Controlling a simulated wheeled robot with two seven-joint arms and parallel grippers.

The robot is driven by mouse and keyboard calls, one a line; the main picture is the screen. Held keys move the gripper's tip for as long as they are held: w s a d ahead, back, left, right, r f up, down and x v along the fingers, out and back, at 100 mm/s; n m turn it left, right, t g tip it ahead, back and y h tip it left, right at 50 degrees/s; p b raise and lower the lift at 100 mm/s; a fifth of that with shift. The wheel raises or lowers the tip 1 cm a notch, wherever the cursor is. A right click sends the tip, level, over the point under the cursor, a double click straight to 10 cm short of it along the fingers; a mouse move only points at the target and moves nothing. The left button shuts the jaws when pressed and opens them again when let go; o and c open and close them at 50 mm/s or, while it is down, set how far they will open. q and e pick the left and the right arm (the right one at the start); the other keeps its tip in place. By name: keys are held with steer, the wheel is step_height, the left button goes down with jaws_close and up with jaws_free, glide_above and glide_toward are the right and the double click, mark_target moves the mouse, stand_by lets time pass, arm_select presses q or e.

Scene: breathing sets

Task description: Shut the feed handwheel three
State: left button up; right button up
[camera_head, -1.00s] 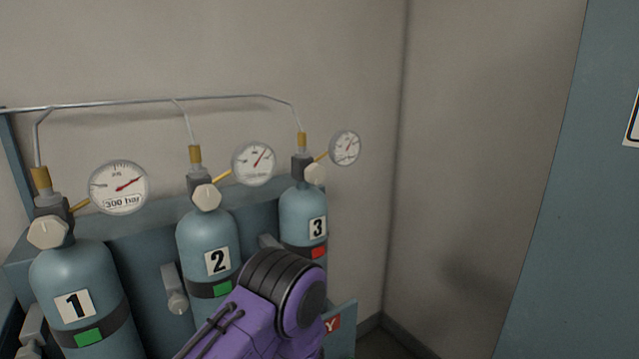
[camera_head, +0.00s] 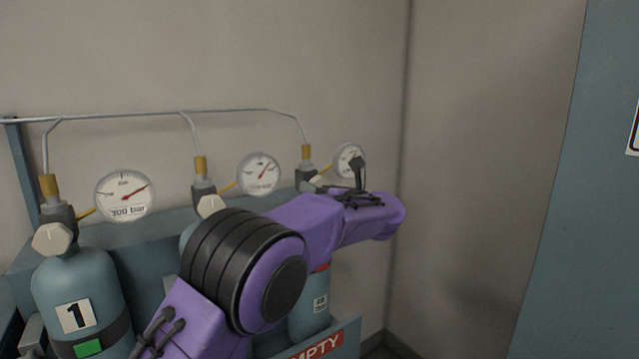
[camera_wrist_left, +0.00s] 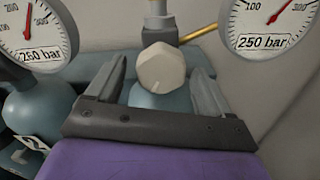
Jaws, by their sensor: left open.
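Feed handwheel three is a pale, faceted knob (camera_wrist_left: 161,68) on the valve of the third blue-grey cylinder. My left gripper (camera_wrist_left: 160,72) is open. In the left wrist view its two fingers stand on either side of the knob, with a visible gap on each side. How deep the knob sits between the fingers is unclear. In the head view my purple left arm covers most of cylinder three (camera_head: 309,318), and the fingers are hard to make out there. My right gripper is not in view.
Gauge three (camera_head: 349,160) is close to my left wrist, and a thin brass tube (camera_wrist_left: 200,32) runs to it. Handwheel two (camera_head: 210,206) and handwheel one (camera_head: 52,239) stand to the left. A thin pipe (camera_head: 230,111) runs above. The wall at right is clear.

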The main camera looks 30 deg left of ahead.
arm_select(q)
steer(key=shift+w+a+r, duration=0.1)
steer(key=shift+w+a, duration=0.05)
steer(key=shift+a, duration=0.35)
steer(key=shift+w+a, duration=0.15)
steer(key=shift+a, duration=0.05)
steer(key=c, duration=1)
steer(key=shift+o, duration=0.2)
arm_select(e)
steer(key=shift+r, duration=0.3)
arm_select(q)
steer(key=shift+m, duration=0.3)
